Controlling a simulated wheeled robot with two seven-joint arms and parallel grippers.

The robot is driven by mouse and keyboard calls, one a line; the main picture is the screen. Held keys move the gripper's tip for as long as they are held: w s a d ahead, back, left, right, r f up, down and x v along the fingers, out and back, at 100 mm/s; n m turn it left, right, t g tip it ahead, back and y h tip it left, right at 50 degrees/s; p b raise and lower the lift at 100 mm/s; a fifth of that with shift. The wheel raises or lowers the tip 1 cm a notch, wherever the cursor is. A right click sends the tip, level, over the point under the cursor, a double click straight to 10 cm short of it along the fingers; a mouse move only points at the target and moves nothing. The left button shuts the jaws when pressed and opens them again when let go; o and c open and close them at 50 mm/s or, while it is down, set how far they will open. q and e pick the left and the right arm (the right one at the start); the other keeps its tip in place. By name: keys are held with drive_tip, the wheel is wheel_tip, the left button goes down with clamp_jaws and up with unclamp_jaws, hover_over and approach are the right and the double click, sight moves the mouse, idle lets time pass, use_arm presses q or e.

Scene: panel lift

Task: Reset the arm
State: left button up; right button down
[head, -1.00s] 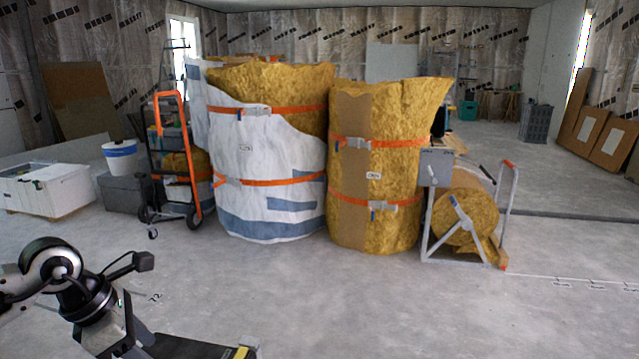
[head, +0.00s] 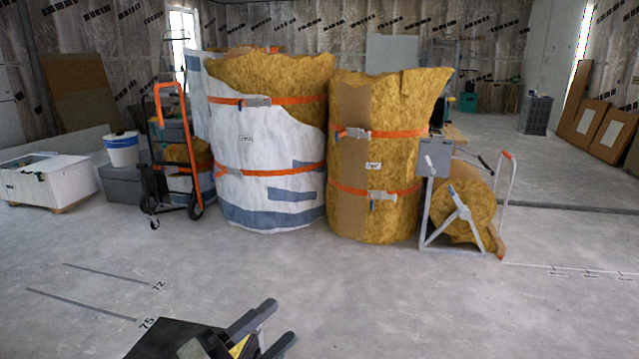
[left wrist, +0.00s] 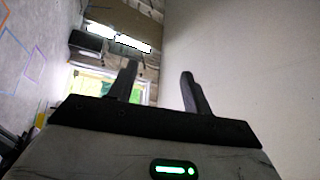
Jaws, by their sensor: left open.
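My left gripper (head: 272,325) is low at the bottom of the head view, left of the middle. Its two dark fingers are apart and point to the right, with bare floor around them. In the left wrist view my left gripper (left wrist: 158,88) also shows two spread fingers with nothing between them. Past them are a pale wall and a bright window-like opening. My right gripper is in neither view.
Large strapped insulation rolls (head: 375,155) and a white-wrapped bundle (head: 262,160) stand ahead. A white box (head: 50,180) sits far left. The concrete floor (head: 420,310) in front is clear.

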use_arm(q)
drive_tip(key=s+a+f+n+t+y, duration=0.15)
drive_tip(key=a+f+n+y, duration=0.25)
drive_tip(key=f+n+y, duration=0.8)
drive_tip(key=s+d+f+n+g+h+b, duration=0.1)
drive_tip(key=s+f+n+g+h+b, duration=0.2)
drive_tip(key=s+f+n+g, duration=0.5)
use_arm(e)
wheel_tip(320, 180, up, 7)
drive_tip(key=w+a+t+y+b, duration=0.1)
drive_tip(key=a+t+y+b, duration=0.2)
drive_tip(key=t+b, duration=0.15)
use_arm(q)
drive_tip(key=s+a+r+n+t+y+p, duration=0.1)
drive_tip(key=s+a+r+p, duration=0.1)
drive_tip(key=r+p, duration=0.5)
drive_tip(key=s+a+r+n+t+y+p, duration=0.1)
drive_tip(key=r+p, duration=0.7)
drive_tip(key=p, duration=0.9)
drive_tip(key=shift+s+a+t+y+p, duration=0.3)
drive_tip(key=shift+s+a+t, duration=0.05)
drive_tip(key=shift+s+a, duration=0.2)
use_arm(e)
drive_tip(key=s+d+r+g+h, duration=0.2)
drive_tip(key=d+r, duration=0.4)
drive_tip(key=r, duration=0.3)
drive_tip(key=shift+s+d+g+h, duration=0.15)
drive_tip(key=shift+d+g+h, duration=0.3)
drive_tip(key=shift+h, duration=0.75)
